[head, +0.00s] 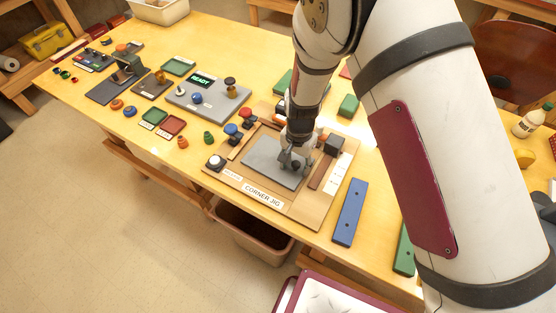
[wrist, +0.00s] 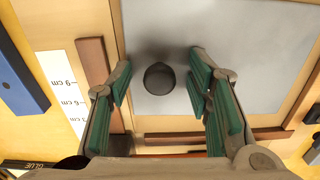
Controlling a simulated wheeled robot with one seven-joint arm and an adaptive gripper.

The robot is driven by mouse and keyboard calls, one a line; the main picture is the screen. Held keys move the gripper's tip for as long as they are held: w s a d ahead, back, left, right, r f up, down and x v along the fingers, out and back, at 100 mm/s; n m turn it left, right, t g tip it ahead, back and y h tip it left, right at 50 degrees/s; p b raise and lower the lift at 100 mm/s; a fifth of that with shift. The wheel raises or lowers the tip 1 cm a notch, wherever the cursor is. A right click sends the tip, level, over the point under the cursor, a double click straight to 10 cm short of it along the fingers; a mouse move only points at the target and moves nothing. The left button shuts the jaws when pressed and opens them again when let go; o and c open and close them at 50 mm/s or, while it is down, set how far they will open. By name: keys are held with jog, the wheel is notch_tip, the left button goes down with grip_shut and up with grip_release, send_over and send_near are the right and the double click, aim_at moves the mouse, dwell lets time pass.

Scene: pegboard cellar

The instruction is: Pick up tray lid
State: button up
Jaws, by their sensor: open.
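The tray lid (head: 264,160) is a flat grey plate with a dark round knob. It lies on the wooden corner jig (head: 220,177) on the workbench. In the wrist view the lid (wrist: 240,40) shows its knob (wrist: 159,78) between and slightly ahead of my fingertips. My gripper (head: 292,164) is just above the lid's right part, pointing down. In the wrist view my gripper (wrist: 161,82) is open, with green-padded fingers on either side of the knob, and gaps show on both sides. Part of the lid is hidden by my gripper in the head view.
Brown fence strips (wrist: 92,62) edge the lid on the jig. A blue bar (head: 349,212) lies right of the jig. A grey console with a READY display (head: 202,80) stands further back left. A bin (head: 250,235) sits below the bench.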

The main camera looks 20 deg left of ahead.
jog(key=shift+c, duration=0.2)
grip_shut()
jog(key=shift+r, duration=0.1)
